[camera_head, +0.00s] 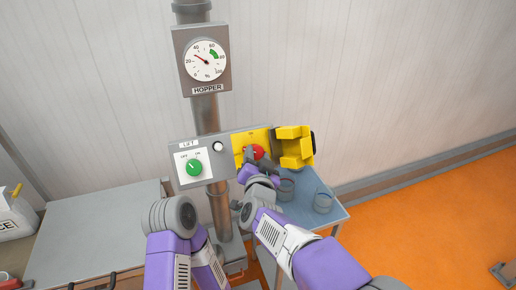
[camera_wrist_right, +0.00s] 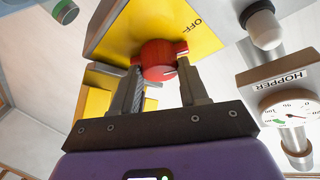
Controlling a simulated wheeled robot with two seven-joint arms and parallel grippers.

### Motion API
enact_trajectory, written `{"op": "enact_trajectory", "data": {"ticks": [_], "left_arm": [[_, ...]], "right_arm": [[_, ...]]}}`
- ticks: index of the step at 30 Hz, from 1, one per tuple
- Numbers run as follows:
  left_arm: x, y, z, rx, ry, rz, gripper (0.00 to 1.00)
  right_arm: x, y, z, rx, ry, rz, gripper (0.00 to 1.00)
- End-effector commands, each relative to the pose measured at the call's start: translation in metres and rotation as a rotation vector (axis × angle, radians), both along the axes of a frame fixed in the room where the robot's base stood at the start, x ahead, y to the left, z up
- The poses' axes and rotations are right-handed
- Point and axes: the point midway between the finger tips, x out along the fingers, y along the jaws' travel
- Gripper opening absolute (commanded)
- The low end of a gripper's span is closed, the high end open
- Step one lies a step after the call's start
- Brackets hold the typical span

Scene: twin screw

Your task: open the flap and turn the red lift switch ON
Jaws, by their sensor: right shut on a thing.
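The red switch (camera_head: 256,152) sits on a yellow plate (camera_head: 239,140) at the right end of the grey control box. The yellow flap (camera_head: 296,147) stands swung open to the right of the plate. My right gripper (camera_head: 250,160) is shut on the red switch. In the right wrist view, the fingers (camera_wrist_right: 161,78) lie on either side of the red knob (camera_wrist_right: 157,58), with the word OFF on the yellow plate beyond. Any ON mark is hidden, so I cannot tell the switch's setting. My left arm shows at lower left, but its gripper is out of view.
A green knob (camera_head: 194,167) on a white OFF/ON panel and a white button (camera_head: 218,146) are on the box's left part. The hopper gauge (camera_head: 207,60) is above on the pole. A small blue-grey table (camera_head: 305,209) with cups stands at right; a grey bench (camera_head: 90,230) at left.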

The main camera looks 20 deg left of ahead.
Motion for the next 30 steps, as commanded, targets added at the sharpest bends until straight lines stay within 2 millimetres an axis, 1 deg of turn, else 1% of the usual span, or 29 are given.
{"op": "enact_trajectory", "data": {"ticks": [1,9,21,30], "left_arm": [[0.0,0.0,0.014,0.0,0.0,0.0,0.0],[0.0,0.0,0.054,0.0,0.0,0.0,0.0],[0.0,0.0,0.112,0.0,0.0,0.0,0.0],[0.0,0.0,0.147,0.0,0.0,0.0,0.0]], "right_arm": [[0.0,0.001,0.005,0.029,0.025,-0.02,0.13],[0.0,0.003,0.008,0.218,0.151,-0.145,0.13],[0.0,0.005,0.011,0.494,0.337,-0.329,0.13],[0.001,0.006,0.012,0.679,0.46,-0.449,0.13]]}}
